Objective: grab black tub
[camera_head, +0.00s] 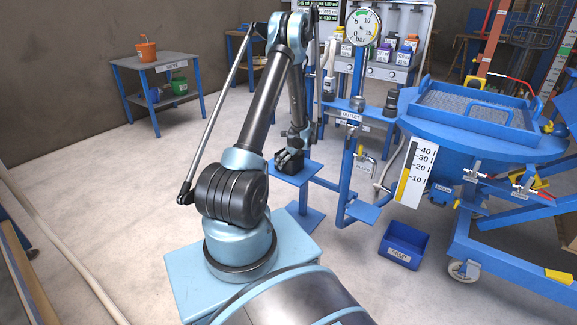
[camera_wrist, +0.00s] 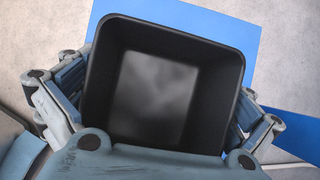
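The black tub (camera_wrist: 160,132) is open-topped and square and looks empty in the wrist view. It stands over a blue platform (camera_wrist: 228,40) and is turned slightly relative to my gripper. The fingers of my gripper (camera_head: 291,152) lie on the left and right sides of the tub, close to its walls. The fingertips are hidden behind the rim, so I cannot tell whether they touch it. In the head view the tub (camera_head: 289,162) shows small and dark under my gripper, on the small blue platform (camera_head: 298,178).
A blue bin (camera_head: 403,246) sits on the floor to the right. A blue round table with a tray (camera_head: 480,105) stands beyond it. A pressure gauge (camera_head: 362,27) and blue pipe frame stand behind.

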